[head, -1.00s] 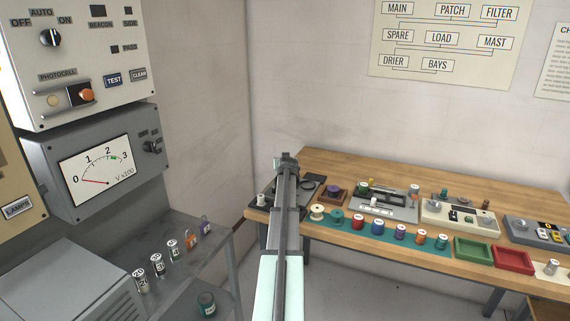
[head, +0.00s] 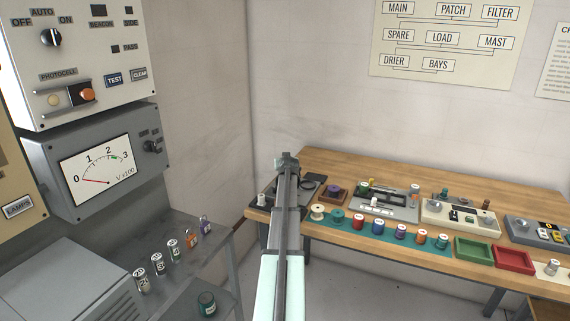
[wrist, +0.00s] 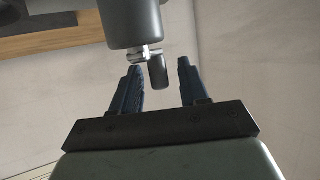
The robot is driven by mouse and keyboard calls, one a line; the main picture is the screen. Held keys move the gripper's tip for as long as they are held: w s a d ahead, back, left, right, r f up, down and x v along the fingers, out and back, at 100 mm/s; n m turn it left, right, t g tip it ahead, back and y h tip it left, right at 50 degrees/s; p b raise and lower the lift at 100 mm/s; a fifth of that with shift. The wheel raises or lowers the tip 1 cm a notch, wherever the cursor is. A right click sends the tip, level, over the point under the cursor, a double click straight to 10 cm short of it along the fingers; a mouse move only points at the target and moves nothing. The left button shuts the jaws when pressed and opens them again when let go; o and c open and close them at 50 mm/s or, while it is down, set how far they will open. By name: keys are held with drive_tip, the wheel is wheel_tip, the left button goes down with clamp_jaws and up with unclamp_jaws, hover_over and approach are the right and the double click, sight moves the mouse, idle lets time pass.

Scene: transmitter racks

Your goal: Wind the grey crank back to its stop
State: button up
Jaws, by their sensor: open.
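The grey crank shows in the wrist view as a thick grey cylinder with a thin metal shaft, a short arm and a small dark grey handle (wrist: 158,72). My gripper (wrist: 159,67) is open, with one dark blue finger on each side of the handle. The handle's lower end lies between the fingertips in the picture; I cannot tell whether either finger touches it. In the head view my arm reaches to the left end of the wooden bench, and I cannot make out the crank or the fingers there.
The wooden bench (head: 455,184) carries several spools, a green tray (head: 473,250), a red tray (head: 514,260) and grey devices. A grey shelf with labelled cans stands at the left, below a meter panel (head: 99,170). Floor shows between shelf and bench.

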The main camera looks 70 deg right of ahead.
drive_tip(key=v, duration=1.4)
drive_tip(key=shift+d+f, duration=0.1)
drive_tip(key=shift+c, duration=0.2)
